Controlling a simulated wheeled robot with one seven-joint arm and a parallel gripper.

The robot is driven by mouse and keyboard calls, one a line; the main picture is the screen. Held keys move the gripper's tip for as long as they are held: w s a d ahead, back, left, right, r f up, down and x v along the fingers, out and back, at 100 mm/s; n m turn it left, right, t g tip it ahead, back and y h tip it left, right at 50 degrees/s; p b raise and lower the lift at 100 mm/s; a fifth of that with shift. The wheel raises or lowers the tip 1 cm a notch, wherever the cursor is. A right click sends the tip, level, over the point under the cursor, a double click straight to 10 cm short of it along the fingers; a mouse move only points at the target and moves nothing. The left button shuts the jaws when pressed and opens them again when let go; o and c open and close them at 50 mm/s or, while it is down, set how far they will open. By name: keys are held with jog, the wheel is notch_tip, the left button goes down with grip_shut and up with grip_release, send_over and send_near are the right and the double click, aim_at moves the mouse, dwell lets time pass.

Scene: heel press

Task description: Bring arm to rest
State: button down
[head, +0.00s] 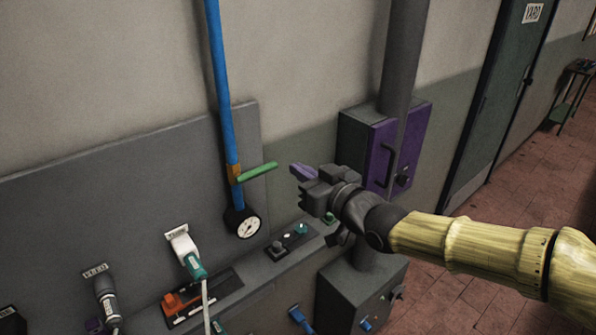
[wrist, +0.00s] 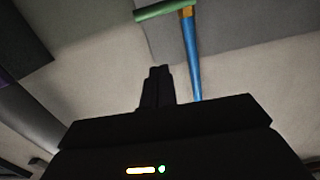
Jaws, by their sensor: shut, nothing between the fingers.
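My gripper (head: 303,171) is shut and empty in the head view, its purple-grey fingers pointing left. It is held out in front of the wall, just right of a green valve lever (head: 258,171) and apart from it. In the wrist view my shut fingers (wrist: 158,72) show dark at the middle, side by side. My yellow-sleeved arm reaches in from the right. The green lever also shows at the top of the wrist view (wrist: 158,11).
A blue pipe (head: 222,90) runs down to a brass valve and a round gauge (head: 244,222). A purple-doored box (head: 398,152) stands close behind my wrist. A white-and-green tool (head: 186,252) and a grey tool (head: 107,297) hang at lower left. Red-tiled floor (head: 480,260) is open at right.

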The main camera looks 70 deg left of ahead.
dwell(0.5)
jog(key=w+d+f+m+t+h, duration=0.35)
jog(key=w+d+f, duration=0.45)
jog(key=w+d, duration=0.3)
jog(key=w+d+f+m+t+h, duration=0.4)
jog(key=w+d+f, duration=0.3)
jog(key=w+d, duration=0.35)
jog(key=w+d+f+m+t+h, duration=0.1)
jog(key=w+d+f+m+h, duration=0.15)
jog(key=d, duration=0.75)
jog(key=w+d+f+m+t+h, duration=0.1)
jog(key=w+d+h, duration=0.2)
jog(key=d, duration=0.6)
jog(key=s+d+f+m+g+h, duration=0.1)
jog(key=s+d+m, duration=0.3)
jog(key=d, duration=0.8)
jog(key=s+d+f+m+g+h, duration=0.1)
jog(key=s+d+m, duration=0.4)
jog(key=d, duration=0.8)
jog(key=shift+s+f+g+h, duration=0.15)
jog(key=shift+s+g+h, duration=0.3)
jog(key=shift+h, duration=0.45)
